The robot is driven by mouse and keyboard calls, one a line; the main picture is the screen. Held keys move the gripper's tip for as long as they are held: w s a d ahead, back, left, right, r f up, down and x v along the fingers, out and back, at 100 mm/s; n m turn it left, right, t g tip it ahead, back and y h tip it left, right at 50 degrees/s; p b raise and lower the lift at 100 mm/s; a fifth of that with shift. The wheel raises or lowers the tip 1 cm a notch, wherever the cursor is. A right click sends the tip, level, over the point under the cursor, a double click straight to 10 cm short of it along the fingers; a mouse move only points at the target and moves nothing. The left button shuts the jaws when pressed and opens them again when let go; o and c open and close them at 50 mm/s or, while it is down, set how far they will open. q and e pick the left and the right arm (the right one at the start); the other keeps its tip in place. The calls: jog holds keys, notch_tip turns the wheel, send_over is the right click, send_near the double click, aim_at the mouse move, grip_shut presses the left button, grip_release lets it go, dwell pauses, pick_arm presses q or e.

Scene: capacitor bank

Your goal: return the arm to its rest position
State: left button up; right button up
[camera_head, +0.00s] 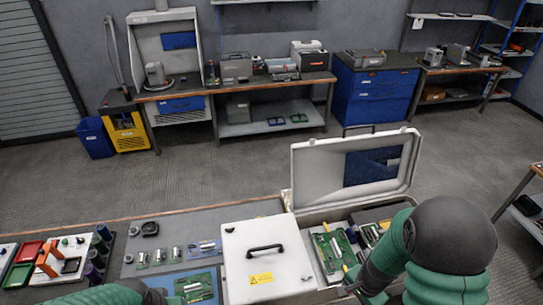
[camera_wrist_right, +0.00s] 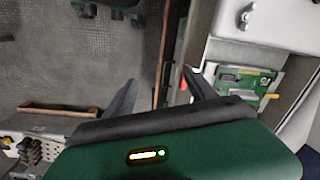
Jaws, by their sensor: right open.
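My right arm (camera_head: 445,245), green with a dark joint, comes in at the lower right and reaches over the right side of the open case. My right gripper (camera_wrist_right: 162,88) is open in the right wrist view, with its two dark fingers wide apart and nothing between them. A green circuit board (camera_wrist_right: 245,88) lies beyond the right-hand finger. My left arm (camera_head: 90,296) shows only as a green and dark part at the bottom edge of the head view, and its fingers cannot be made out.
The bench (camera_head: 190,218) carries a white box (camera_head: 268,250) with a black handle, an open case (camera_head: 350,170) with its lid up, and a green board (camera_head: 335,250). Small parts and colored trays (camera_head: 28,252) stand at the left. Open floor (camera_head: 200,185) lies behind the bench.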

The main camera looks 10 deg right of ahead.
jog(key=s+a+f+n+t+b, duration=0.1)
jog(key=s+a+f+n+b, duration=0.1)
jog(key=a+n+b, duration=0.6)
jog(key=f+n+b, duration=0.1)
jog(key=n+b, duration=0.4)
jog(key=b, duration=0.1)
jog(key=shift+s+f+t, duration=0.4)
